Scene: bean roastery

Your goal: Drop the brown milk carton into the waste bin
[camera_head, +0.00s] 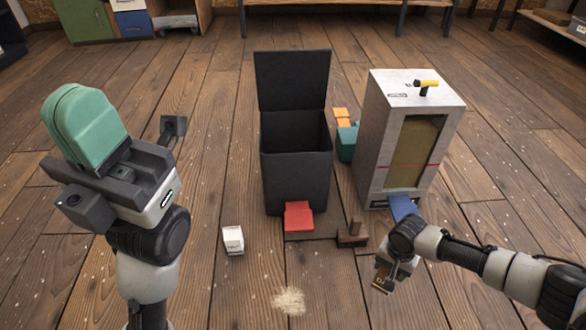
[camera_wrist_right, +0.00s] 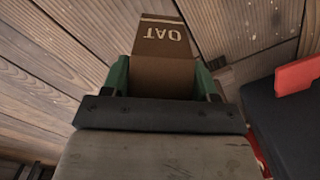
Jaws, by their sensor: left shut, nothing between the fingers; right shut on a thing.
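The brown carton (camera_wrist_right: 165,60), marked "OAT", is between the green fingers of my right gripper (camera_wrist_right: 162,78) in the right wrist view. In the head view my right gripper (camera_head: 391,272) is at the lower right, with the carton (camera_head: 381,284) low beneath it. The black waste bin (camera_head: 297,180) stands at the centre with its lid up and a red pedal (camera_head: 298,216) at its front. The carton is to the right of the bin and nearer to me, apart from it. My left gripper (camera_head: 84,122) is shut and empty at the left, its green fingers pointing up.
A grey cabinet (camera_head: 381,130) with a yellow handle stands right of the bin. Orange (camera_head: 341,117) and teal (camera_head: 347,143) items lie between them. A small white carton (camera_head: 233,240), a brown item (camera_head: 353,234) and a pale spill (camera_head: 288,300) are on the floor in front.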

